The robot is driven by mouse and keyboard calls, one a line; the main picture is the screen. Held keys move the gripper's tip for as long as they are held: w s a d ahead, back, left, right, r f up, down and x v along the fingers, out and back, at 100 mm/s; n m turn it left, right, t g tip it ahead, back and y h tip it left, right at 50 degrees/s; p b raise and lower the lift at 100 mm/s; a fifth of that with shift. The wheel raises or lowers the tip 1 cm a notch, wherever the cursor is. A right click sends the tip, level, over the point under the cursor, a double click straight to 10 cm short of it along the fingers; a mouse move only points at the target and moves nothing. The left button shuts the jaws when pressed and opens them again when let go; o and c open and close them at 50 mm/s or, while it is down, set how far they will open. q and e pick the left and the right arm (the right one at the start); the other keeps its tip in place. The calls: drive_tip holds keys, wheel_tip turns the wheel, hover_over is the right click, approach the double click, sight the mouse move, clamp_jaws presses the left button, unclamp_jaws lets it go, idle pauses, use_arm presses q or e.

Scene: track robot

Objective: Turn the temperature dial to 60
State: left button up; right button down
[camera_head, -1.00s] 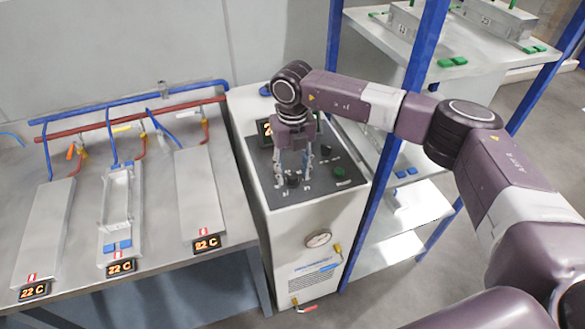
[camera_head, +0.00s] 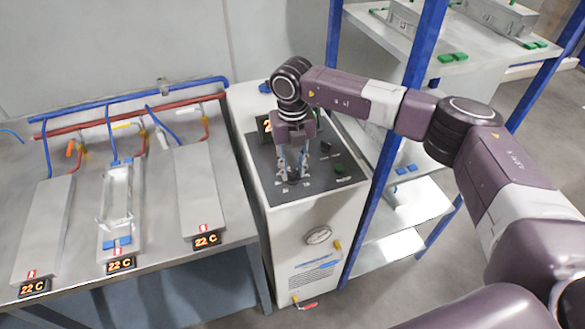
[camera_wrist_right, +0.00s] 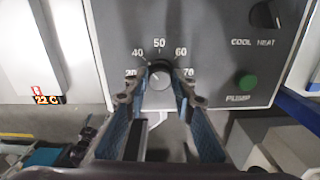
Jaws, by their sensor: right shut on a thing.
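My right gripper (camera_wrist_right: 160,84) is shut on the dial, one finger on each side. A pale line on the dial's face seems to point up and left, but its exact reading is unclear. My left gripper is not in view.
A COOL/HEAT knob (camera_wrist_right: 265,16) and a green PUMP button (camera_wrist_right: 247,82) sit to the right of the dial. A blue-framed shelf (camera_head: 392,130) stands close on the right. The bench (camera_head: 75,170) at left holds plates showing 22 C.

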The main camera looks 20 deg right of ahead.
sight(292, 172)
drive_tip(key=m+b, duration=0.2)
drive_tip(key=m, duration=0.2)
drive_tip(key=m+b, duration=0.1)
drive_tip(key=m, duration=0.3)
drive_tip(key=shift+m+b, duration=0.3)
drive_tip(key=shift+b, duration=0.05)
drive_tip(key=m+b, duration=0.1)
drive_tip(key=m, duration=0.3)
drive_tip(key=shift+w+m, duration=0.1)
drive_tip(key=shift+m, duration=0.2)
drive_tip(key=shift+r+m+b, duration=0.15)
drive_tip(key=shift+m+b, duration=0.25)
drive_tip(key=shift+m, duration=1.4)
drive_tip(key=c, duration=1.6)
unclamp_jaws()
wheel_tip(292, 172, up, 12)
